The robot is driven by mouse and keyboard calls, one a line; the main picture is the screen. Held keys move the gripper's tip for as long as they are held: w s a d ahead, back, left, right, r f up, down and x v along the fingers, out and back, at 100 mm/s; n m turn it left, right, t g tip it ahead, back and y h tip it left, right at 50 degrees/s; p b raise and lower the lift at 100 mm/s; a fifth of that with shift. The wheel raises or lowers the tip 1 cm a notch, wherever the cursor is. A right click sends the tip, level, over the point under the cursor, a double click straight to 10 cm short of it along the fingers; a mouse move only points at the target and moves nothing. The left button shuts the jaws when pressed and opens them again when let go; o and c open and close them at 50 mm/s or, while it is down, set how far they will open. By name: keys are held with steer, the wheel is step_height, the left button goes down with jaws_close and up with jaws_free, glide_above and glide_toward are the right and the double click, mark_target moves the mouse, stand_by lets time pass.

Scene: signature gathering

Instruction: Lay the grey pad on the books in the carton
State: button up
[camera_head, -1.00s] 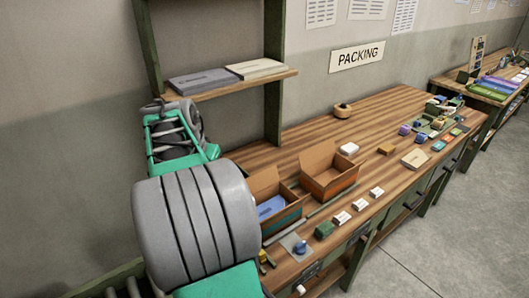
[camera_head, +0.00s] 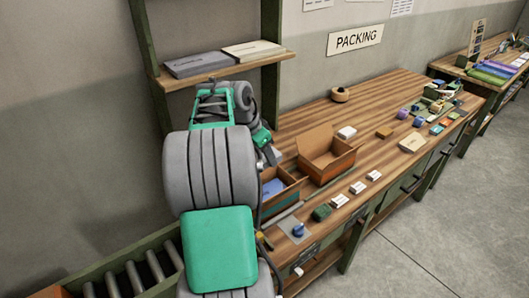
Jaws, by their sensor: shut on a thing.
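A grey flat pad-like item (camera_head: 196,66) lies on the wall shelf at the upper left, beside a cream one. I cannot tell whether it is the task's grey pad. A carton with a teal band (camera_head: 284,202) stands open on the bench, partly hidden by my arm. A blue book (camera_head: 273,187) lies flat in it; any others are hidden. My arm reaches up past the carton's left side, and its wrist end is near the bench's left back. My gripper's jaws are hidden behind the arm, and so is anything in them.
Small white boxes (camera_head: 358,187), a green box (camera_head: 321,212) and a blue knobbed item (camera_head: 298,230) lie along the front edge. A tape roll (camera_head: 340,95) sits at the back. The bench middle is fairly clear.

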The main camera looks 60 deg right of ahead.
steer(key=b, duration=1)
glide_toward(268, 193)
steer(key=x, duration=0.5)
steer(key=shift+s+d, duration=0.1)
steer(key=shift+d, duration=0.2)
steer(key=shift+f+b, duration=0.6)
steer(key=shift+b, duration=0.1)
steer(key=o, duration=1.4)
step_height(268, 193, up, 17)
steer(key=p, duration=1.3)
steer(key=shift+r, duration=0.1)
